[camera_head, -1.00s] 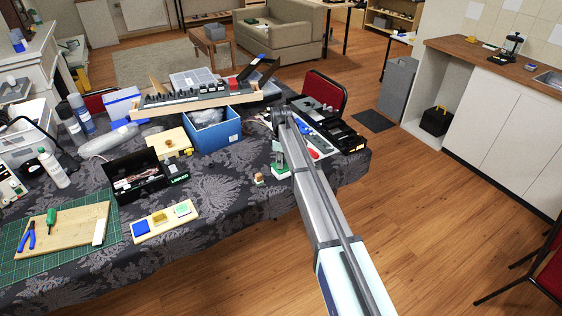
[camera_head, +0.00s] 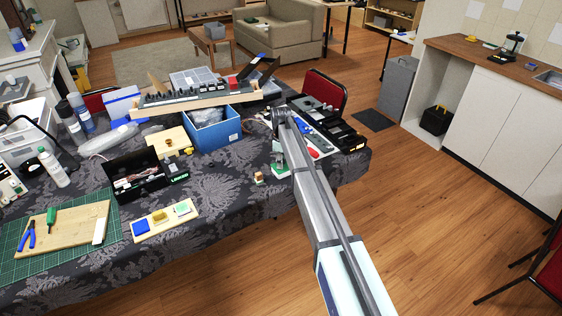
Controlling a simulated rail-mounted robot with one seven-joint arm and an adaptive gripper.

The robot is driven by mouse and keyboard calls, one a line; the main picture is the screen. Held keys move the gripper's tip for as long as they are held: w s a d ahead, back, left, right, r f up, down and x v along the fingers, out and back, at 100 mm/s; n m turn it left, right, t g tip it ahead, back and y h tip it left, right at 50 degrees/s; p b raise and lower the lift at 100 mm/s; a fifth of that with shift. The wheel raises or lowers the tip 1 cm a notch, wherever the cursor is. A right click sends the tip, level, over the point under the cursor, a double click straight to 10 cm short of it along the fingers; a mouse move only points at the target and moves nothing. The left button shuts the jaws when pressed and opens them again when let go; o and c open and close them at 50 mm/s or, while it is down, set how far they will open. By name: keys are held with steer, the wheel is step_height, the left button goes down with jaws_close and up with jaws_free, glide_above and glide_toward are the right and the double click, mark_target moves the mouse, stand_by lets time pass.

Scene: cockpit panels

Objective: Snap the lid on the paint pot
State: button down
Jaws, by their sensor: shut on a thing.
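I cannot tell which, if any, is the paint pot, or make out a lid. A small wooden piece (camera_head: 259,178) stands to their right, close to my arm. My arm reaches up over the right part of the table. Its far end is near the black trays, and my gripper and anything it holds are hidden behind it.
A blue box (camera_head: 214,134), a black open box (camera_head: 132,184) and a wooden rack lie behind the strip. A cutting mat (camera_head: 28,266) with a board and tools is at the left. Black trays (camera_head: 342,135) are right of my arm.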

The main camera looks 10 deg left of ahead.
steer(key=shift+c, duration=1.4)
jaws_free()
steer(key=shift+r, duration=0.1)
steer(key=shift+r+p, duration=1.5)
steer(key=shift+r, duration=1.95)
jaws_close()
steer(key=shift+f+b, duration=0.8)
steer(key=shift+f, duration=1.5)
